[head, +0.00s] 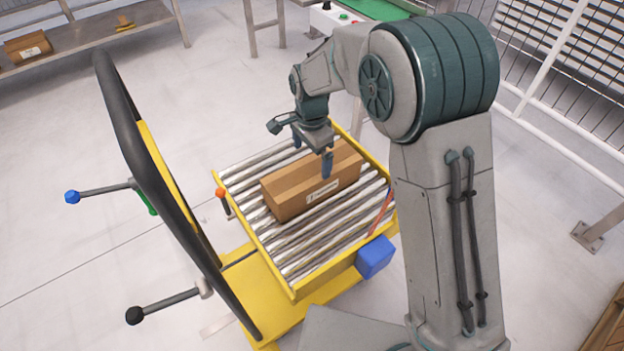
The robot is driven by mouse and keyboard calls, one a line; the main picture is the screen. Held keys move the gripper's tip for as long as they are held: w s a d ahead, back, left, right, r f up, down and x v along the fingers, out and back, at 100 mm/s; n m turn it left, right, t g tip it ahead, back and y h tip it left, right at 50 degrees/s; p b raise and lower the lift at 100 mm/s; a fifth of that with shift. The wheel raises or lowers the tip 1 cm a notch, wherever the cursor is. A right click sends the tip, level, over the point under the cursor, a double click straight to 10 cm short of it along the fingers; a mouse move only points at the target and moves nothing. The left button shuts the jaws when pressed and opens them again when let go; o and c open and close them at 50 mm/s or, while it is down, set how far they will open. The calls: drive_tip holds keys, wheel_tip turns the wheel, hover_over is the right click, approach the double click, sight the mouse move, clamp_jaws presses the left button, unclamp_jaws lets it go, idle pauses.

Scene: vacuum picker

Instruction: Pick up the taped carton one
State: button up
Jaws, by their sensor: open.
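A brown taped carton (297,193) with a white label on its front side lies on the metal rollers of a yellow-framed roller cart (293,291). My gripper (313,160) is above the carton's upper edge, near its far right half. Its two blue-grey fingers are apart, one at the far left and one in front of the carton's near side. The gripper is open. From this view I cannot tell whether the fingers touch the carton. My gripper and wrist hide part of the carton's back edge.
A black curved handle bar (165,190) with knobbed levers rises left of the rollers. A blue box (375,257) is on the cart's right side. A grey shelf (95,38) with another carton (28,48) stands back left. Wire fencing is at the right. Floor at left is clear.

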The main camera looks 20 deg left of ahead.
sight(313, 168)
drive_tip(key=f, duration=0.2)
drive_tip(key=f+b, duration=0.1)
drive_tip(key=f, duration=0.2)
drive_tip(key=f+b, duration=0.1)
drive_tip(key=f, duration=0.2)
drive_tip(key=shift+d+f, duration=0.1)
drive_tip(key=shift+d, duration=0.15)
drive_tip(key=c, duration=1.3)
